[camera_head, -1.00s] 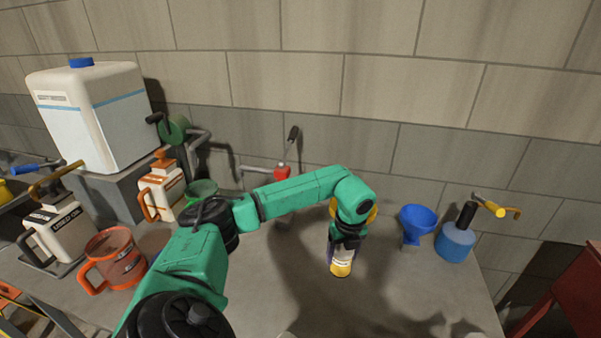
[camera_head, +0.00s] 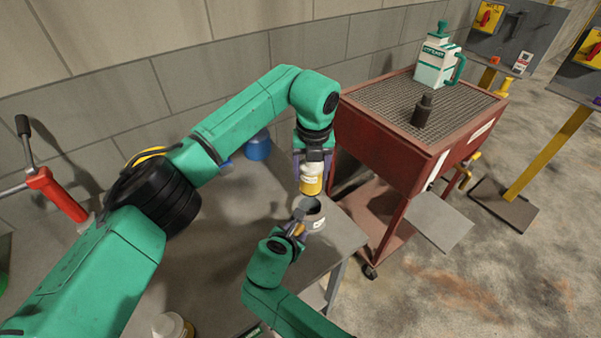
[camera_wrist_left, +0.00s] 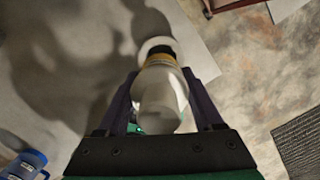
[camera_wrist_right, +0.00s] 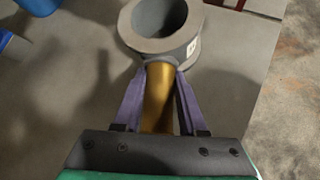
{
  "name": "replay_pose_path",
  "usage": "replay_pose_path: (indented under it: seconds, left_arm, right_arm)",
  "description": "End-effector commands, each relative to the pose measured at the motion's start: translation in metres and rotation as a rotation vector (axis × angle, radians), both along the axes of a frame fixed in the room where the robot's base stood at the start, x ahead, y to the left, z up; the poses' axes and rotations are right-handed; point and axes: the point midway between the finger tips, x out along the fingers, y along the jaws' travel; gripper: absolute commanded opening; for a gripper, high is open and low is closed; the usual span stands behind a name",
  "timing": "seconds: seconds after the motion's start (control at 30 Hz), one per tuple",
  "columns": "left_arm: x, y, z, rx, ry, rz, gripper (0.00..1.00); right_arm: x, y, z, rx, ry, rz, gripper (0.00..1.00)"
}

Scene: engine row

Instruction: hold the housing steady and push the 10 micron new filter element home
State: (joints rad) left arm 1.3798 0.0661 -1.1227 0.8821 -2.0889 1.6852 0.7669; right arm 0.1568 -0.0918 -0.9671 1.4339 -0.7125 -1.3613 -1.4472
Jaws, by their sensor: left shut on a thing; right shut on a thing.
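The filter element (camera_head: 311,184), white above with a yellow lower band, is upright in my left gripper (camera_head: 313,168). In the left wrist view the filter element (camera_wrist_left: 161,95) is between the fingers, over the housing's pale ring (camera_wrist_left: 146,46). The housing (camera_head: 315,221) is a grey open cup with a white label, near the bench's right edge. In the right wrist view the housing (camera_wrist_right: 187,52) shows a grey opening with no filter seen in it. My right gripper (camera_wrist_right: 160,80) is shut on its brass handle (camera_wrist_right: 157,98). The filter's lower end is just above the rim; exact alignment is unclear.
A red cart (camera_head: 385,135) with a mesh top stands right of the bench, holding a white-and-green can (camera_head: 437,64) and a dark part (camera_head: 422,110). A blue container (camera_head: 257,147) is behind my left arm. A white jar (camera_head: 170,326) is at the front.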

Motion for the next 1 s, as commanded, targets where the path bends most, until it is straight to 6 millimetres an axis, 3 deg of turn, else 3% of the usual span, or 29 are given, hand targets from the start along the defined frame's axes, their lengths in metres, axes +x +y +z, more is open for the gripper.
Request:
replay_pose_path:
  seconds: [0.17, 0.63, 1.0]
  left_arm:
    - [-0.002, 0.000, -0.004, 0.002, -0.004, -0.003, 0.02]
    - [-0.001, 0.000, -0.053, 0.000, -0.003, -0.001, 0.02]
    - [-0.001, 0.000, -0.058, 0.000, -0.004, -0.001, 0.02]
  right_arm:
    - [-0.003, -0.002, -0.006, -0.004, 0.014, -0.002, 0.00]
    - [-0.003, -0.002, -0.006, -0.005, 0.014, -0.002, 0.00]
    - [-0.003, -0.002, -0.006, -0.005, 0.014, -0.002, 0.00]
